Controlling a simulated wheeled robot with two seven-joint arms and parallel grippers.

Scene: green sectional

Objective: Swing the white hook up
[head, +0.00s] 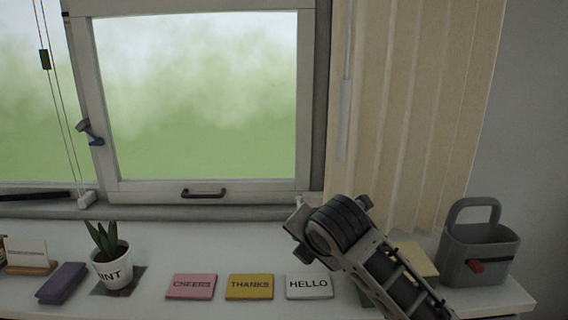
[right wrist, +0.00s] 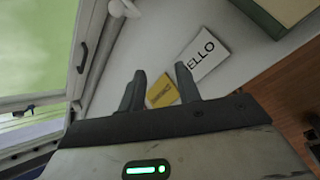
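A small white hook-like fitting (right wrist: 122,8) shows at the top edge of the right wrist view, beside the window's lower frame; its upper part is cut off. In the head view my right arm's end covers that area, so I cannot make the hook out there. My right gripper (right wrist: 161,84) is open and empty, its two dark fingers apart, below the fitting in the right wrist view and not touching it. In the head view its fingers are hidden behind my wrist. My left gripper is not in view.
The window (head: 200,186) has a black handle (head: 204,193) and a blue-grey latch (head: 90,132). On the sill are a potted plant (head: 112,270), pink (head: 191,287), yellow (head: 249,287) and white HELLO (head: 310,287) cards, and a grey basket (head: 478,255). A curtain (head: 420,100) hangs right.

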